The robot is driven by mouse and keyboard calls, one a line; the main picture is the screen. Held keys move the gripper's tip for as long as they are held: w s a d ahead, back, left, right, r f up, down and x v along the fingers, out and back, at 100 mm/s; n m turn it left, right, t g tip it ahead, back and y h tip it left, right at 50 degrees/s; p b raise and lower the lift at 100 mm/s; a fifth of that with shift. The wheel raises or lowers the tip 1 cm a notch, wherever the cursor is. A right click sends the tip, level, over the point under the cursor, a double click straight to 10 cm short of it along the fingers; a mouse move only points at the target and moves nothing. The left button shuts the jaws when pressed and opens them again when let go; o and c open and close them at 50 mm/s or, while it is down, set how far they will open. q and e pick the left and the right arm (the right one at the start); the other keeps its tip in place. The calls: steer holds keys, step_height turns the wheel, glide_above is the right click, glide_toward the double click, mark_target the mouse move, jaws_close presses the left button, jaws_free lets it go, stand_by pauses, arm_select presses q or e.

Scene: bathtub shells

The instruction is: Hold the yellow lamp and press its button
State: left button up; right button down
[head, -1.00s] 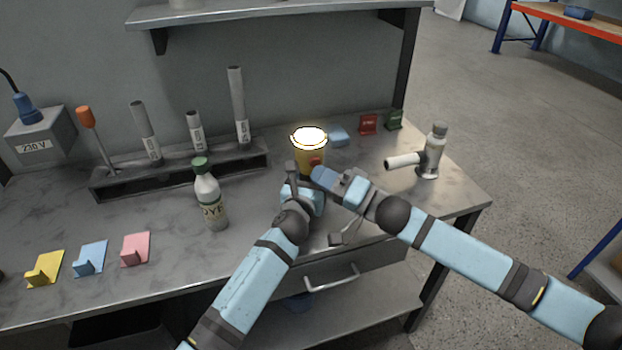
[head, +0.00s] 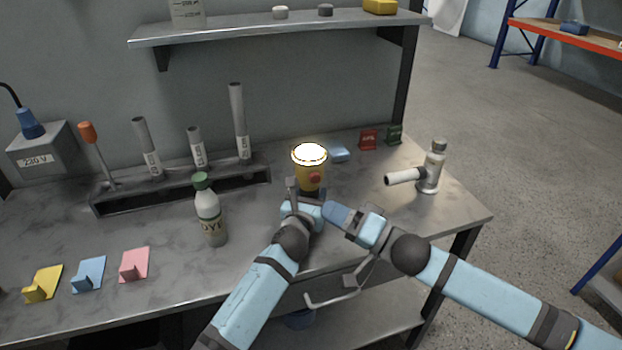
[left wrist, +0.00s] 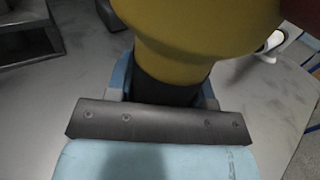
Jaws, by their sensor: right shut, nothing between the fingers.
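The yellow lamp (head: 306,171) stands upright over the bench, with its white top glowing. Its red button (head: 315,178) faces me and is uncovered. My left gripper (head: 305,197) is at the lamp's lower part. In the left wrist view the yellow body (left wrist: 195,25) fills the top, and the fingers sit on both sides of its dark lower part (left wrist: 165,88), shut on it. The finger ends are partly hidden behind the lamp. My right gripper (head: 334,213) is shut and empty, below and right of the button, apart from it.
A white bottle (head: 210,217) with a green cap stands left of my left arm. A tube rack (head: 180,190) is behind it. A grey-white device (head: 430,170) with a side handle stands to the right. Red (head: 368,139) and green packets are behind.

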arm_select(q)
steer(key=o, duration=0.5)
